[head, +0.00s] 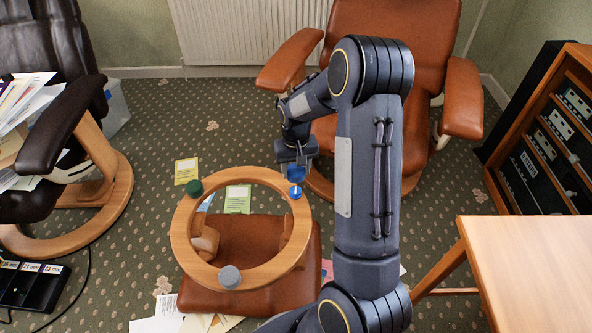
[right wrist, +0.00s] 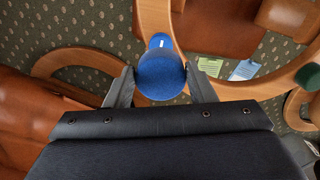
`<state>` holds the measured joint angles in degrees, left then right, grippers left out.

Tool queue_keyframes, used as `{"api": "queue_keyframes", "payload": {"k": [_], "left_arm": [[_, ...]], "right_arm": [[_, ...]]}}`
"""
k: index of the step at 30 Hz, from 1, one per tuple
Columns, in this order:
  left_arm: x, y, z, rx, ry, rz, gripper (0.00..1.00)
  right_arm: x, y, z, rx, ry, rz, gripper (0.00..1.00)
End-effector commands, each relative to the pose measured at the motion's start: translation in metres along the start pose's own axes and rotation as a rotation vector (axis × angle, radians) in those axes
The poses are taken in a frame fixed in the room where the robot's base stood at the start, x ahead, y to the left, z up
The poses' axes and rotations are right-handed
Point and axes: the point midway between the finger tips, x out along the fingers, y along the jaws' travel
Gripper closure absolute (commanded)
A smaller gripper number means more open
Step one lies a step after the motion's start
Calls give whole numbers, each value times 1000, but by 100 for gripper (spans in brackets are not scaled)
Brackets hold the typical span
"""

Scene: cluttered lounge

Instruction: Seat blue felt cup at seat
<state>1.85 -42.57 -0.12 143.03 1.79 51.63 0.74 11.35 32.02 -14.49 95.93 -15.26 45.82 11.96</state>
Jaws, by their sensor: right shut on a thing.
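An overturned footstool has a brown leather cushion (head: 255,245) on the floor and its wooden ring base (head: 183,240) facing up. A green cup (head: 195,188) and a grey cup (head: 230,277) sit on the ring. A blue spot with a white mark (head: 296,192) is at the ring's right. My right gripper (head: 296,168) is shut on the blue felt cup (head: 296,175), just beyond that spot. In the right wrist view, the blue felt cup (right wrist: 160,78) is between my fingers and overlaps the marked blue spot (right wrist: 161,41); contact is unclear. My left gripper is out of view.
A brown leather armchair (head: 385,45) stands behind my right arm, a dark chair (head: 50,45) at the left. A wooden table (head: 530,260) and a shelf of devices (head: 555,130) are at the right. Papers (head: 160,315) and a black tray (head: 32,285) lie on the carpet.

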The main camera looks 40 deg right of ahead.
Motion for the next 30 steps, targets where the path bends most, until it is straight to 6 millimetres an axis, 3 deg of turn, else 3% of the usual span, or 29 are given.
{"api": "queue_keyframes", "payload": {"k": [9, 30], "left_arm": [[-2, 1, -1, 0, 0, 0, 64], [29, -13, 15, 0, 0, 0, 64]], "right_arm": [[0, 0, 2, -2, -1, 0, 71], [56, 0, 1, -2, 0, 0, 71]]}}
